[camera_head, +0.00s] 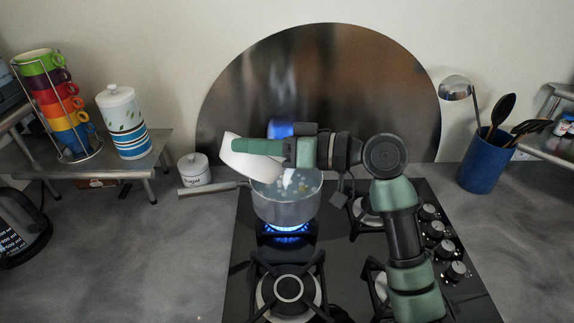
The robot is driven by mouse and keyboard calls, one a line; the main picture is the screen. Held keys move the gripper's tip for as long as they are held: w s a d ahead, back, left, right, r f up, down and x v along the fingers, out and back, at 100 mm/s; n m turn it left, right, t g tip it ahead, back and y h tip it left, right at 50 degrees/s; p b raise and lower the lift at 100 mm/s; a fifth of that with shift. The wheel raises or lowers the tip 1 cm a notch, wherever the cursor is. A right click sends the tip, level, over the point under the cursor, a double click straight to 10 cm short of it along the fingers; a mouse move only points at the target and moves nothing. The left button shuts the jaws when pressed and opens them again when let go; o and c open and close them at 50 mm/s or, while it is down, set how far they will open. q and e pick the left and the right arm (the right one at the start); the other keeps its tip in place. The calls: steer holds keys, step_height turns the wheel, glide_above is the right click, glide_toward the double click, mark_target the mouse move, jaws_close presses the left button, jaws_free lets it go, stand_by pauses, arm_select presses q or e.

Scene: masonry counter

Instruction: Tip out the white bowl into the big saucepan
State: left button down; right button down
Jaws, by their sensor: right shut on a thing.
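The big saucepan (287,211) stands on a lit burner at the back left of the hob, its handle pointing left. Some pale and yellowish bits show inside it. The white bowl (247,162) is tilted steeply on its side above the saucepan's left rim. My right gripper (262,147) is shut on the bowl and holds it up there. The bowl's inside is mostly hidden from this side. My left gripper is not in view.
A blue utensil pot (483,164) stands right of the hob (343,260). A mug stack (62,105) and a canister (124,122) stand on the left shelf.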

steer(key=s+a+f+n+t+h+p, duration=0.1)
steer(key=s+a+f+n+h+p, duration=0.2)
steer(key=s+a+f+n+h, duration=0.1)
steer(key=shift+s+a+f+n+t, duration=0.3)
steer(key=shift+s+a+f+n, duration=0.75)
steer(key=shift+s+a, duration=0.7)
steer(key=shift+r, duration=0.15)
stand_by(0.4)
